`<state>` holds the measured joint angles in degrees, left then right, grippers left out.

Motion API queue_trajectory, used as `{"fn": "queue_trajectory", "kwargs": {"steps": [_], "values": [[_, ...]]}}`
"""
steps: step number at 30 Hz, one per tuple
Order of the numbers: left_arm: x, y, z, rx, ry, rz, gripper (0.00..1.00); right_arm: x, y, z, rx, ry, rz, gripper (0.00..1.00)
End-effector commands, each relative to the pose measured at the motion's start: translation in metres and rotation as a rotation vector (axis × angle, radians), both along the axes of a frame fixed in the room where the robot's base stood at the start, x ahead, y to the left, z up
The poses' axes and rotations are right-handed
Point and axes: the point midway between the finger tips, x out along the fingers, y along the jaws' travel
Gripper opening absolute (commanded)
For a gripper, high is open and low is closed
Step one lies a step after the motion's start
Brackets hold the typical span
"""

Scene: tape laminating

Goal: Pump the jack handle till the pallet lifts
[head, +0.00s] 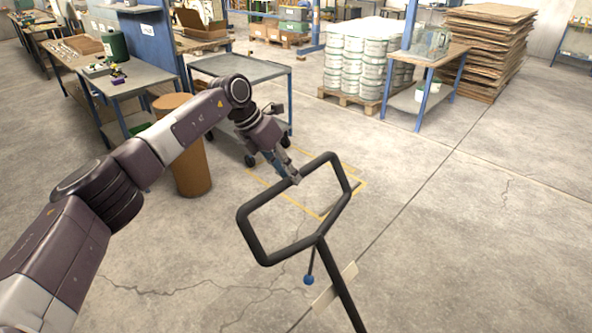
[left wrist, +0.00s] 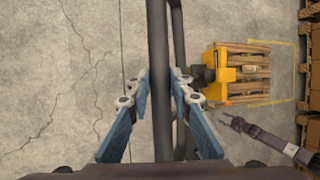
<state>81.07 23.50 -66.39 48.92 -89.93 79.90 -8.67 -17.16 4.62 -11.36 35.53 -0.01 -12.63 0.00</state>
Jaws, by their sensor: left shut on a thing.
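The jack handle (head: 252,237) is a black loop on a shaft, with a small blue-knobbed lever (head: 308,280) below the loop. My left gripper (head: 294,178) is shut on the upper left bar of the loop. In the left wrist view the handle's black bar (left wrist: 160,50) runs between the fingers of the left gripper (left wrist: 161,92). The yellow jack body (left wrist: 217,58) and wooden pallet (left wrist: 251,75) show there at right; the gap under the pallet cannot be judged. My right gripper (left wrist: 231,120) appears near the jack, too small to read its jaws.
A brown cylinder (head: 186,175) and a grey wheeled cart (head: 240,69) stand beyond my left arm. White buckets (head: 354,62) sit on a pallet at the back. Stacked boards (head: 488,45) stand at back right. The cracked concrete floor around the handle is mostly clear.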

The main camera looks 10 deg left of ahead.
Motion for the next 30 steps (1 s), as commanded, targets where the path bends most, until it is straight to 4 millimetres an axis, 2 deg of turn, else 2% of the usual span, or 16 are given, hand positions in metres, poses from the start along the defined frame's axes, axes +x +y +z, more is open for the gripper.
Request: {"fn": "queue_trajectory", "kwargs": {"steps": [1, 13, 14, 18, 30], "values": [[0.0044, 0.009, -0.0014, 0.008, -0.011, 0.015, 0.0, -0.0006, -0.0001, -0.0011, 0.0, 0.001, 0.0, 0.37], [0.0037, 0.0092, -0.0031, 0.009, -0.009, 0.014, 0.0, -0.0023, 0.0002, -0.0012, 0.0, 0.003, 0.001, 0.37], [0.0036, 0.0092, -0.0032, 0.009, -0.009, 0.014, 0.21, -0.0022, 0.0002, -0.0012, 0.0, 0.003, 0.001, 0.37], [0.003, 0.0082, -0.0034, 0.008, -0.007, 0.012, 0.36, -0.0022, 0.0004, -0.0012, 0.0, 0.003, 0.001, 0.37], [0.001, 0.008, -0.0042, 0.01, -0.001, 0.008, 0.37, -0.0012, 0.0005, -0.0014, 0.0, 0.001, 0.003, 0.37]]}}
